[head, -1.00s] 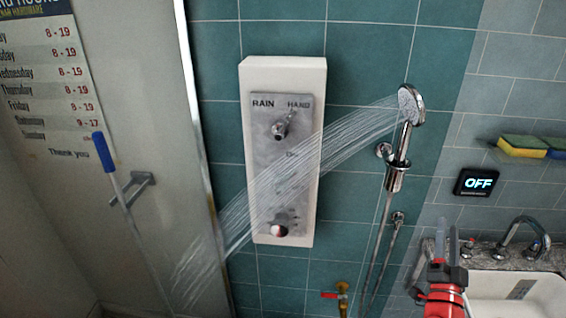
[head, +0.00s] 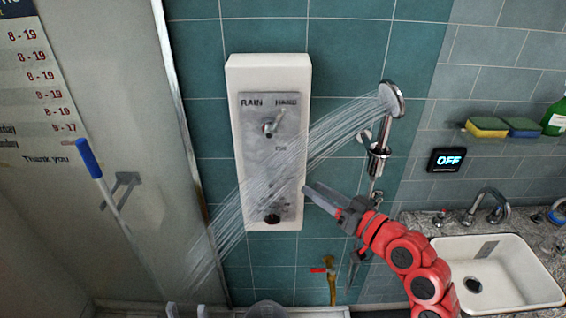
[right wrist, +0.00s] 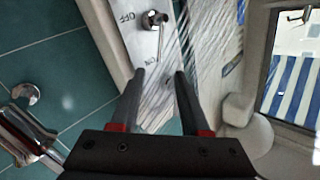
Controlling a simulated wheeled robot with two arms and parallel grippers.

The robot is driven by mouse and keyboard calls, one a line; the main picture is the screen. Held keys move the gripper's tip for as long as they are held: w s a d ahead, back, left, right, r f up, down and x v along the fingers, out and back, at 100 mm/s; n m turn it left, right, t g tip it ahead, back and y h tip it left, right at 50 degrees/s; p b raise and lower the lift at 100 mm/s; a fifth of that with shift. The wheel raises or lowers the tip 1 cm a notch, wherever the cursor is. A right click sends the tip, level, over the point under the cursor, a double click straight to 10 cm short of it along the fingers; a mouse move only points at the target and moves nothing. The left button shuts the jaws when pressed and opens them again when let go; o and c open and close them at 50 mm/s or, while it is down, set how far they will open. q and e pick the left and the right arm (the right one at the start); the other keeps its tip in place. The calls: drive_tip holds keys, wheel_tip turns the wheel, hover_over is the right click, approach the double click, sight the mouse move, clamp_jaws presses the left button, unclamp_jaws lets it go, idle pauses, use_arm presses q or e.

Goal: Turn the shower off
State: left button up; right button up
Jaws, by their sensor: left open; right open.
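The white shower panel (head: 240,75) hangs on the teal wall, with a grey plate marked RAIN and HAND. An upper lever (head: 268,127) and a lower dark knob (head: 272,217) sit on it. The chrome hand shower (head: 391,98) sprays water (head: 340,128) down-left across the panel. My right gripper (head: 307,190) is at the panel's lower right edge, open and empty. In the right wrist view its open fingers (right wrist: 160,73) point toward a metal lever (right wrist: 155,18) on the plate; contact cannot be told.
A red-handled tap (head: 325,269) is below the panel. A sink (head: 500,275), an OFF display (head: 446,160) and sponges (head: 487,127) are on the right.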

sight(283, 168)
drive_tip(key=p+x, duration=0.3)
drive_tip(key=x, duration=0.8)
drive_tip(key=shift+w+a+p, duration=0.25)
drive_tip(key=shift+a+p, duration=0.05)
drive_tip(key=shift+p, duration=0.05)
clamp_jaws()
idle(0.7)
